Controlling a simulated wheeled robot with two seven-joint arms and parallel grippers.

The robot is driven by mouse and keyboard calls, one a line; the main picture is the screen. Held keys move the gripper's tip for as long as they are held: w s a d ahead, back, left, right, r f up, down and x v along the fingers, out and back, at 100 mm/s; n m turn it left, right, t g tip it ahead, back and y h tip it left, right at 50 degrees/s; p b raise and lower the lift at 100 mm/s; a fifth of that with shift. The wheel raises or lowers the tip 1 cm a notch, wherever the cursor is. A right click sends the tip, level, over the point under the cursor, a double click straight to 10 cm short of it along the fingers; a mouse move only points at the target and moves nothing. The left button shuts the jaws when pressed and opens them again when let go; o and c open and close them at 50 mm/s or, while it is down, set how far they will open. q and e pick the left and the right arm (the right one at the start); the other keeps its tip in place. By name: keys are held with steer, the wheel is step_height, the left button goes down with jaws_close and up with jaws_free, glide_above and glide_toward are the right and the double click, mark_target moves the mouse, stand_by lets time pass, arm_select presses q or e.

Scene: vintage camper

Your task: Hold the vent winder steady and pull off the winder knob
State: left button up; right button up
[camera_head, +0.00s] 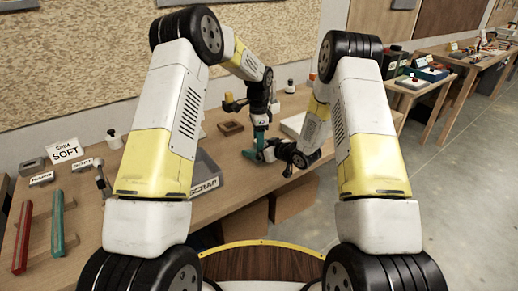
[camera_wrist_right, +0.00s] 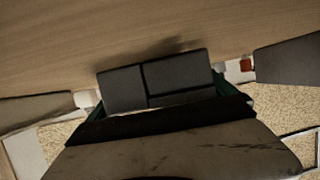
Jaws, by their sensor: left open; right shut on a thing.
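My right gripper (camera_head: 283,151) is low over the bench, pointing left. In the right wrist view its dark grey pads (camera_wrist_right: 160,79) lie side by side with a narrow seam between them. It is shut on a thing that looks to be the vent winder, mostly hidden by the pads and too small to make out. My left gripper (camera_head: 257,145) points down close to the right gripper's tip, with teal fingers. It is open. I cannot tell whether it touches the held thing. The winder knob cannot be made out.
A grey tray marked SCRAP (camera_head: 207,178) stands left of the grippers. A small brown tray (camera_head: 231,127) is behind it. Red (camera_head: 22,236) and green (camera_head: 57,222) bars and a SOFT sign (camera_head: 65,151) are at the left. The bench (camera_head: 140,205) has bare wood in between.

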arm_select(q)
jaws_close()
steer(key=shift+r, duration=0.15)
stand_by(0.4)
steer(key=shift+r, duration=1.4)
arm_select(e)
steer(key=shift+r, duration=0.1)
arm_select(q)
steer(key=shift+r, duration=2)
arm_select(e)
steer(key=o, duration=1.7)
